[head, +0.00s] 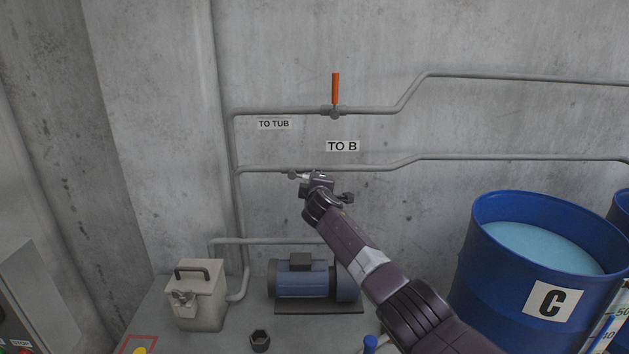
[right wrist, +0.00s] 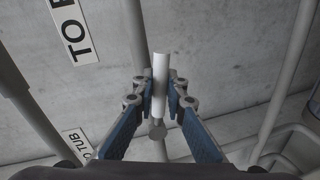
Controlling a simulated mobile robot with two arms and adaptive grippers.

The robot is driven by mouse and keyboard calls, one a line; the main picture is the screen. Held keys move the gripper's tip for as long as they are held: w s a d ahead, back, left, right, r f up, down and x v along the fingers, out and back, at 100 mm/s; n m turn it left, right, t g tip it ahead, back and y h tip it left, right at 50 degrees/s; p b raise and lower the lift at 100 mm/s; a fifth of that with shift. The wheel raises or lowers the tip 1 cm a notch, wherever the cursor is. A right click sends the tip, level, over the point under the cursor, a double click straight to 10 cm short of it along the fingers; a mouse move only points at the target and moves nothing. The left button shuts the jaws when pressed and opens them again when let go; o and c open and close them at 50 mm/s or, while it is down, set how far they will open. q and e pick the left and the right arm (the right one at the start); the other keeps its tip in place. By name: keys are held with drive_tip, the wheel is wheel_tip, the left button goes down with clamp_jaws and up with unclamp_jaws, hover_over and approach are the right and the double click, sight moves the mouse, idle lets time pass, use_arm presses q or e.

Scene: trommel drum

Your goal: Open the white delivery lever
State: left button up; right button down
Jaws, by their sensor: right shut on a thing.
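The white delivery lever (right wrist: 160,75) shows in the right wrist view between my right gripper's fingers (right wrist: 160,102). The fingers are shut on it. Its round grey valve end (right wrist: 157,130) lies just below the fingers. The lever looks roughly in line with the grey pipe behind it. In the head view my right gripper (head: 309,177) is at the lower wall pipe (head: 375,169), under the "TO B" label (head: 342,146). The gripper hides most of the lever there. My left gripper is not in view.
An orange lever (head: 335,88) stands upright on the upper pipe (head: 285,111), near the "TO TUB" label (head: 274,124). Below are a blue pump (head: 300,282) and a beige container (head: 203,300). A blue drum marked C (head: 490,270) stands at right.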

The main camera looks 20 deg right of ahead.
drive_tip(key=shift+r+n+h+p, duration=0.3)
drive_tip(key=shift+r+n+p, duration=0.1)
drive_tip(key=shift+r+n, duration=0.45)
drive_tip(key=c, duration=1.9)
unclamp_jaws()
drive_tip(key=shift+c, duration=0.2)
drive_tip(key=shift+f, duration=0.1)
